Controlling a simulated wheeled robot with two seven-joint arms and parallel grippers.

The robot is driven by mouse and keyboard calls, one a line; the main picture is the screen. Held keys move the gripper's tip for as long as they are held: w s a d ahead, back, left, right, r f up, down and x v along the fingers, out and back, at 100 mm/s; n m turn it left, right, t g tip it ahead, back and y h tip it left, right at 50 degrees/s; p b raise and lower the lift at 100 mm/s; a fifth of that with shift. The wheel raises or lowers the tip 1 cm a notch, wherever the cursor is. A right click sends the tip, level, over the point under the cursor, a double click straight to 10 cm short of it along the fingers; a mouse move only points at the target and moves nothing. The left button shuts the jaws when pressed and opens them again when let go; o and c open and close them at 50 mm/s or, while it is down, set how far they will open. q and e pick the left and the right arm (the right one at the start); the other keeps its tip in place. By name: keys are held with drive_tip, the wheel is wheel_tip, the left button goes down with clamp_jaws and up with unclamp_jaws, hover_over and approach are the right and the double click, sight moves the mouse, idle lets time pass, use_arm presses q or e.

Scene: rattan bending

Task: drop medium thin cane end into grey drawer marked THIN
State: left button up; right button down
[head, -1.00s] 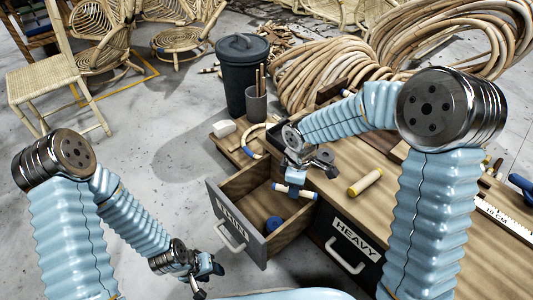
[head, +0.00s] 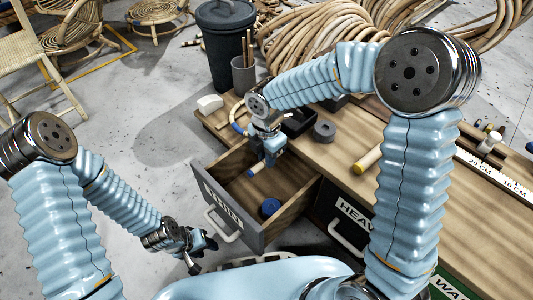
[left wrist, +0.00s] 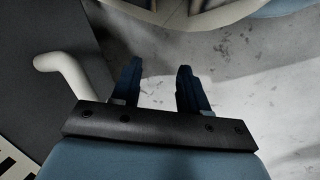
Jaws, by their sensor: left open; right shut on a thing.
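A short cane end (head: 257,168) with blue marking is gripped by my right gripper (head: 270,153), above the inside of the open grey drawer. The grey drawer (head: 232,212) is pulled out of the bench, with a white label on its front that is hard to read at this angle. A round blue thing (head: 270,206) lies in its front corner. My left gripper (head: 203,250) is open and empty, low in front of the drawer. In the left wrist view its two fingers (left wrist: 160,72) stand apart, beside a pale drawer handle (left wrist: 62,75).
A cane piece with a yellow band (head: 367,158) lies on the bench top (head: 330,165). The black HEAVY drawer (head: 342,220) is shut, right of the grey one. A dark bin (head: 227,50), a cup of sticks (head: 243,75) and a grey roll (head: 325,130) stand behind.

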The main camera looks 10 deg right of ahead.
drive_tip(key=shift+f, duration=0.25)
drive_tip(key=c, duration=0.9)
unclamp_jaws()
wheel_tip(320, 180, up, 14)
drive_tip(key=p, duration=0.3)
drive_tip(key=shift+f, duration=0.1)
